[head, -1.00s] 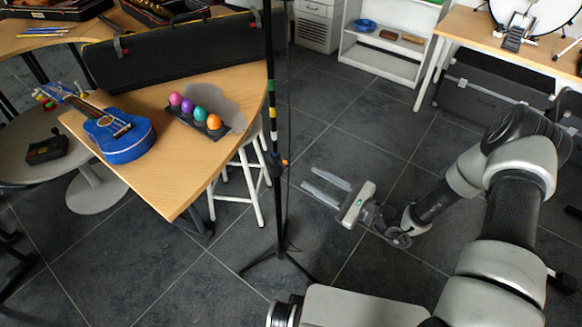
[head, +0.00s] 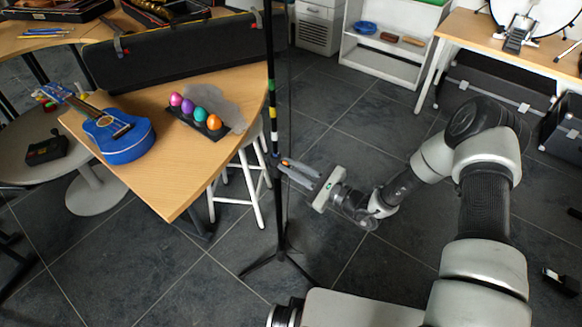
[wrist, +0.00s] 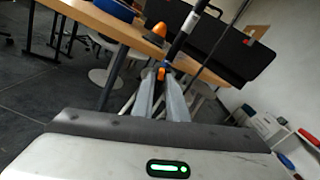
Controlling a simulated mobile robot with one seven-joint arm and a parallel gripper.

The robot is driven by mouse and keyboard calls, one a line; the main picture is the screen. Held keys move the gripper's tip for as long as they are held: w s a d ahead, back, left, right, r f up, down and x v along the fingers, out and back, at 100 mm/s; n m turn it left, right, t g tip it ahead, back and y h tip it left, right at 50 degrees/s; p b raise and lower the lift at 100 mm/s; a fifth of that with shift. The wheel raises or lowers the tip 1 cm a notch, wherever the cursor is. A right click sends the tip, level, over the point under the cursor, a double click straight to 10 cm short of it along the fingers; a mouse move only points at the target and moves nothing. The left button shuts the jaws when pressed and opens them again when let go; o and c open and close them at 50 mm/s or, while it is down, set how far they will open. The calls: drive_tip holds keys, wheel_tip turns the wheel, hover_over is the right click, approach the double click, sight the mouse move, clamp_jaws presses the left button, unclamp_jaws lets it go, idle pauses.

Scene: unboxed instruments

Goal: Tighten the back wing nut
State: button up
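The orange wing nut (wrist: 161,73) sits on the dark upright pole of a stand (head: 272,110). In the wrist view it shows between my two fingertips, with the pole running up behind it. In the head view my gripper (head: 283,167) reaches the pole from the right at the wing nut's height. No second wing nut is clearly visible.
The stand's tripod legs (head: 283,254) spread on the floor below. To the left is a wooden table (head: 172,190) with a blue ukulele (head: 122,140), several coloured eggs (head: 200,115) and a black case (head: 170,55). A white stool (head: 252,190) stands behind the pole.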

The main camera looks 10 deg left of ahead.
clamp_jaws()
drive_tip(key=m+p, duration=0.1)
drive_tip(key=m, duration=0.3)
drive_tip(key=m+p, duration=0.1)
drive_tip(key=m, duration=0.5)
drive_tip(key=shift+m, duration=0.4)
drive_tip(key=m+p, duration=0.1)
drive_tip(key=m, duration=0.4)
drive_tip(key=shift+m, duration=0.3)
drive_tip(key=m, duration=0.5)
drive_tip(key=shift+f+m, duration=0.15)
drive_tip(key=shift+m, duration=0.15)
